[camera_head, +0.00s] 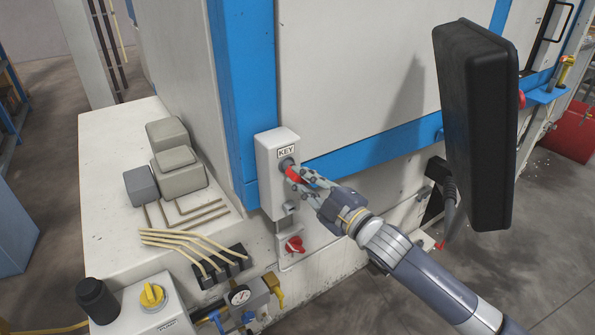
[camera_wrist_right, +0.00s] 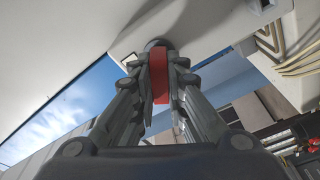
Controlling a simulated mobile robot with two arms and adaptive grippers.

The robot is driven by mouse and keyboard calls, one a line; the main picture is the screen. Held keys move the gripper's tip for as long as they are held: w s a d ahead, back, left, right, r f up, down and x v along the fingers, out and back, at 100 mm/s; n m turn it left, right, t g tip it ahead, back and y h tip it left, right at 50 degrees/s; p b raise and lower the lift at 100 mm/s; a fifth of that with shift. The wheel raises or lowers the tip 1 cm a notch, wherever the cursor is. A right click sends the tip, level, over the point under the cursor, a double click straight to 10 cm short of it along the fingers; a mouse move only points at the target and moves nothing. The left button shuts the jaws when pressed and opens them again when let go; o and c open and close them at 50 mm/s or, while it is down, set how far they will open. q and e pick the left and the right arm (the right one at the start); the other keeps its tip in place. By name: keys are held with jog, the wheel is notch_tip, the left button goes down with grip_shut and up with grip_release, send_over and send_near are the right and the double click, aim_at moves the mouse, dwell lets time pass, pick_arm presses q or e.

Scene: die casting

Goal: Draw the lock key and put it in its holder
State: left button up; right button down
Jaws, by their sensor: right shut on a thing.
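A white lock box labelled KEY (camera_head: 267,181) is mounted on the machine's blue corner post. The red lock key (camera_head: 293,174) is at the round keyhole on the box's front. My right gripper (camera_head: 298,178) is shut on the red key. In the right wrist view the red key (camera_wrist_right: 159,75) shows between the two fingers, its far end at a round dark collar (camera_wrist_right: 156,44) on the box. How deep the key sits in the lock is hidden. A small grey part (camera_head: 290,208) projects from the box's lower front; I cannot tell whether it is the holder. My left gripper is not in view.
A red knob (camera_head: 294,244) sits on a plate under the box. A black panel (camera_head: 475,125) hangs to the right of my arm. Hoses, a gauge (camera_head: 239,295) and a yellow knob (camera_head: 152,294) are at lower left. The floor at lower right is clear.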

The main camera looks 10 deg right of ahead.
aim_at(303, 181)
jog(key=shift+n, duration=0.3)
jog(key=shift+n+g+p, duration=0.4)
jog(key=shift+n+p, duration=0.95)
jog(key=shift+n, duration=1.55)
jog(key=shift+s+d, duration=0.25)
jog(key=shift+s, duration=0.45)
jog(key=shift+v, duration=1.3)
jog(key=shift+s+a, duration=0.1)
jog(key=shift+a, duration=0.05)
jog(key=shift+s, duration=0.1)
jog(key=shift+s, duration=0.25)
jog(key=v, duration=0.5)
notch_tip(303, 181, down, 13)
jog(key=b, duration=1)
jog(key=shift+w+a, duration=0.25)
jog(key=shift+a, duration=0.05)
